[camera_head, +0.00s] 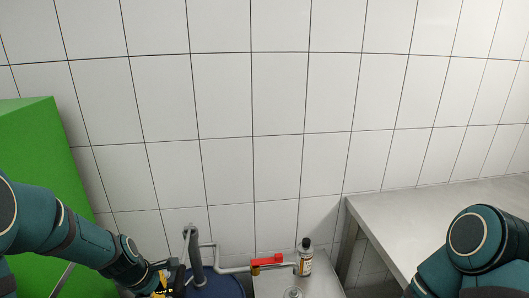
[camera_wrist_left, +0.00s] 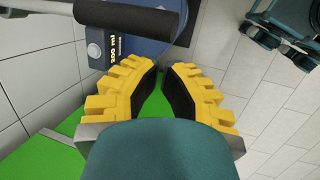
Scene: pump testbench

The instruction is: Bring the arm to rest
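My left arm (camera_head: 75,240) comes in from the left in the head view, and its gripper (camera_head: 168,284) is low in the picture, just left of a grey upright handle (camera_head: 196,262). In the left wrist view, the yellow-ribbed fingers of the left gripper (camera_wrist_left: 160,72) have dark inner pads with a gap between them. They hold nothing. A dark bar-shaped handle (camera_wrist_left: 128,18) shows beyond the fingers, apart from them. My right arm (camera_head: 475,245) is at the lower right of the head view; its gripper is out of the picture.
A blue drum (camera_head: 222,287) stands below the grey handle. A pipe with a red valve lever (camera_head: 267,261) and a bottle (camera_head: 305,258) are right of it. A metal table (camera_head: 440,212) is at the right, a green block (camera_head: 35,145) at the left. A tiled wall stands behind.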

